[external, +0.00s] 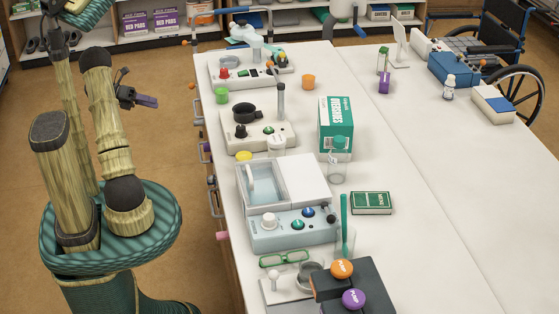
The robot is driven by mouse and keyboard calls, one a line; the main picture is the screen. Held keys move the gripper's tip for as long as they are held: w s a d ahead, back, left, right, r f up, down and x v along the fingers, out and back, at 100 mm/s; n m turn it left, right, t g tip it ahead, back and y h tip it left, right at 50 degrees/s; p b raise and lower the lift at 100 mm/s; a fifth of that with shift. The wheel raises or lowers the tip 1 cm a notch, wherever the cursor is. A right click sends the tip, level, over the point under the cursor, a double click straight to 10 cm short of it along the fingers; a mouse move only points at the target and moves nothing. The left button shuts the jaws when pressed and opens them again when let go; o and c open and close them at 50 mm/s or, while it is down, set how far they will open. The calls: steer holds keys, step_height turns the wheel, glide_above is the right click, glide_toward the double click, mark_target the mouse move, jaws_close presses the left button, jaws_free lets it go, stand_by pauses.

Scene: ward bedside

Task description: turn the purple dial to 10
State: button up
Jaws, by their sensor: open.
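A round purple knob (353,299) with white lettering that seems to read "PUMP" sits on a dark box (375,285) at the near edge of the picture. It is the only purple dial-like thing I can make out. Its scale and setting are too small to read. A matching orange knob (341,268) is just behind it. My gripper (137,92) is at the upper left, over the floor beside the table and far from the purple knob. It is small in view, dark with a purple part, and looks open and empty.
The long white table (440,240) has a crowded left side: a pale blue device (290,229), green glasses (284,258), a clear bottle (338,165), a green-and-white carton (337,128) and two control panels farther back. Its right side is mostly clear. A wheelchair (500,50) stands beyond.

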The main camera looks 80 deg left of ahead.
mark_target(208, 147)
step_height(208, 147, down, 14)
steer(key=shift+r, duration=0.2)
steer(key=x, duration=1.7)
steer(key=shift+w, duration=0.2)
steer(key=shift+d+r, duration=0.1)
steer(key=shift+d, duration=0.05)
steer(key=shift+c, duration=0.2)
steer(key=c, duration=0.9)
